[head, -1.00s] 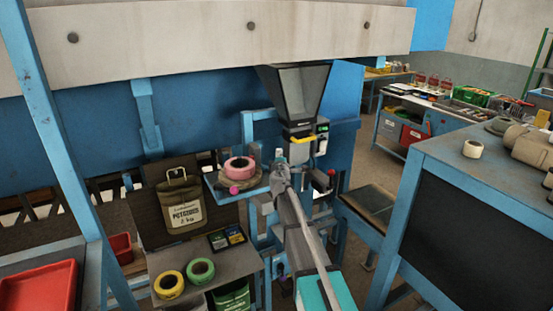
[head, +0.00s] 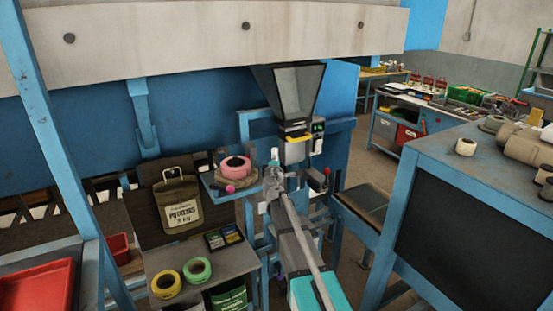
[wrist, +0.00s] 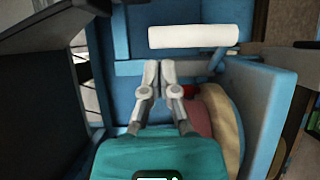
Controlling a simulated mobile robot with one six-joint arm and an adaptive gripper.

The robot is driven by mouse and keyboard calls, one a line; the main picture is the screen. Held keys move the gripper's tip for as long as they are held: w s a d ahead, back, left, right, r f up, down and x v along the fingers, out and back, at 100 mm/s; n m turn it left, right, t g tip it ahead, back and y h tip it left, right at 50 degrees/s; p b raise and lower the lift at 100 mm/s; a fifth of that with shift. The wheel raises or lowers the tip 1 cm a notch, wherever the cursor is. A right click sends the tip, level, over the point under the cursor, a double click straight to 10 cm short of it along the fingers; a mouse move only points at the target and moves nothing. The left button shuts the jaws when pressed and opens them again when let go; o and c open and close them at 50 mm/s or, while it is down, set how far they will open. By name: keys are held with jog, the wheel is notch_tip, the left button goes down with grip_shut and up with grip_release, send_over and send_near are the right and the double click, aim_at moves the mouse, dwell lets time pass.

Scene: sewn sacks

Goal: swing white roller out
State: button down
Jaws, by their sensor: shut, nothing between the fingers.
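The white roller (wrist: 193,36) lies level across the upper part of the wrist view, on a thin rod at its right end, in front of blue frame panels. My gripper (wrist: 158,66) is below and left of it in that picture, its two fingertips together and empty. The fingers appear apart from the roller, with a small gap in the picture. In the head view my gripper (head: 272,172) is among the blue machine frame below the dark hopper (head: 294,92). I cannot make out the roller there; my arm and the frame may hide it.
A pink tape roll (head: 235,167) sits on a blue shelf left of my gripper. Yellow (head: 166,284) and green (head: 197,270) rolls lie on a lower table. A blue bench (head: 430,150) stands at right.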

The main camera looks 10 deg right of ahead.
jog(key=s+d, duration=0.3)
jog(key=s, duration=0.6)
jog(key=shift+s, duration=0.25)
jog(key=shift+d, duration=0.1)
jog(key=s+d+f+m+g+h+b, duration=0.3)
jog(key=s+f+m+g+b, duration=0.3)
jog(key=s+f+m+g, duration=0.7)
jog(key=s+a+f+m+g+y+b, duration=0.1)
jog(key=s+a+f+g+y+b, duration=0.1)
jog(key=s+a+f, duration=0.4)
jog(key=s+a+f+m+g+y+b, duration=0.1)
jog(key=s+a+f+g+y, duration=0.1)
jog(key=s+a+f+y, duration=0.3)
jog(key=s+f, duration=0.4)
jog(key=s, duration=0.2)
jog(key=shift+a+f+b, duration=0.2)
jog(key=shift+a+b, duration=0.15)
jog(key=shift+b, duration=0.05)
